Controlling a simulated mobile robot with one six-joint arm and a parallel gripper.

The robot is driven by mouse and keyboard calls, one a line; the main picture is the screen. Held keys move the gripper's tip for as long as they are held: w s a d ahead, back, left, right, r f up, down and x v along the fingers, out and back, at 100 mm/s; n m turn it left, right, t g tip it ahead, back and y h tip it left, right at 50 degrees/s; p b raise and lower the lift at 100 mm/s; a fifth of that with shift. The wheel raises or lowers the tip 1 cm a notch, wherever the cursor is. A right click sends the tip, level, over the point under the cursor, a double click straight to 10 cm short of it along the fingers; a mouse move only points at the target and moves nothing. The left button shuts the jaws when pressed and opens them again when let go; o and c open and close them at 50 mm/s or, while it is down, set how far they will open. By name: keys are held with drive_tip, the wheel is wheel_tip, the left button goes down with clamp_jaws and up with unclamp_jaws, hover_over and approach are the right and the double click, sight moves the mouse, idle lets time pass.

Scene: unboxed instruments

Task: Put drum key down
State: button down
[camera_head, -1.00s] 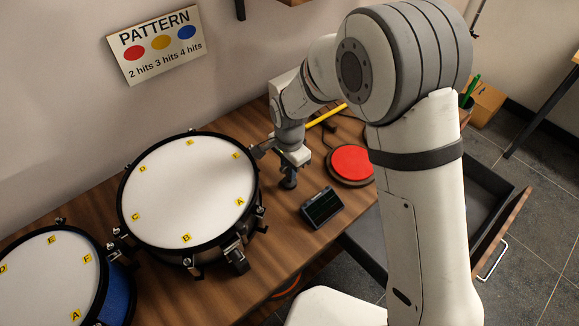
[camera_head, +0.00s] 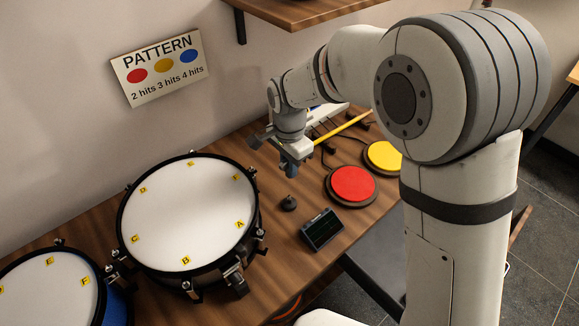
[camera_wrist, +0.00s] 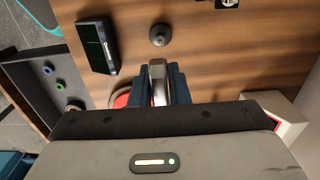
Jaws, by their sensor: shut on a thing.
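My gripper (camera_head: 290,165) is above the wooden table, right of the large drum (camera_head: 190,210). In the wrist view, its dark blue fingers (camera_wrist: 162,72) are shut on a silver metal piece (camera_wrist: 157,85), which looks like the drum key. Its lower end is hidden by the gripper body. In the head view the held piece is too small to make out. A small dark round thing with a metal top (camera_head: 289,203) stands on the table, apart from the fingers; it also shows in the wrist view (camera_wrist: 160,36).
A dark screen device (camera_head: 322,230), a red pad (camera_head: 352,183) and a yellow pad (camera_head: 384,156) lie to the right. A yellow stick (camera_head: 343,127) lies behind. An open drawer (camera_wrist: 38,82) shows in the wrist view. Bare wood surrounds the dark round thing.

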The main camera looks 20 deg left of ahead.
idle(0.3)
